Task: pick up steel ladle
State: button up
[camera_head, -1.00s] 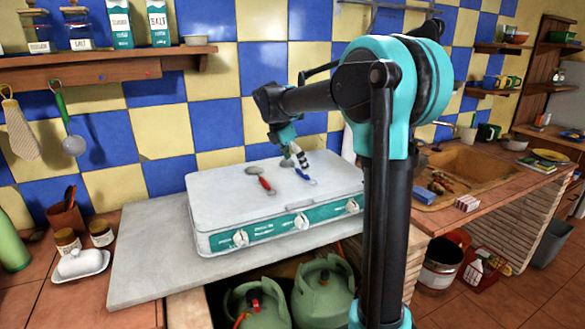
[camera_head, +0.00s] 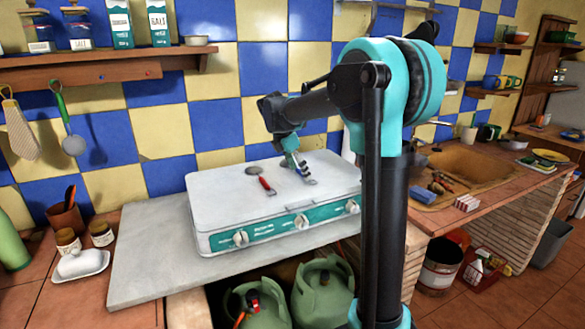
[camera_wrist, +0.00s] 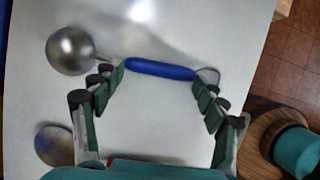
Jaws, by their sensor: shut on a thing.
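The steel ladle has a round shiny bowl (camera_wrist: 70,50) at the upper left of the wrist view and a blue handle running right from it. My gripper (camera_wrist: 160,76) is shut on the blue handle, with a finger at each end of the blue part. In the head view my gripper (camera_head: 301,170) is low over the white stove top (camera_head: 225,195) and mostly hides the ladle. I cannot tell whether the ladle touches the stove top.
A second utensil with a red handle (camera_head: 267,185) lies on the stove top left of my gripper; its round end (camera_wrist: 53,145) shows in the wrist view. A tiled wall (camera_head: 215,125) stands behind. The stove top's left part is clear.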

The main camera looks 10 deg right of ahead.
notch_tip(320, 180, up, 20)
dwell(0.7)
dwell(0.8)
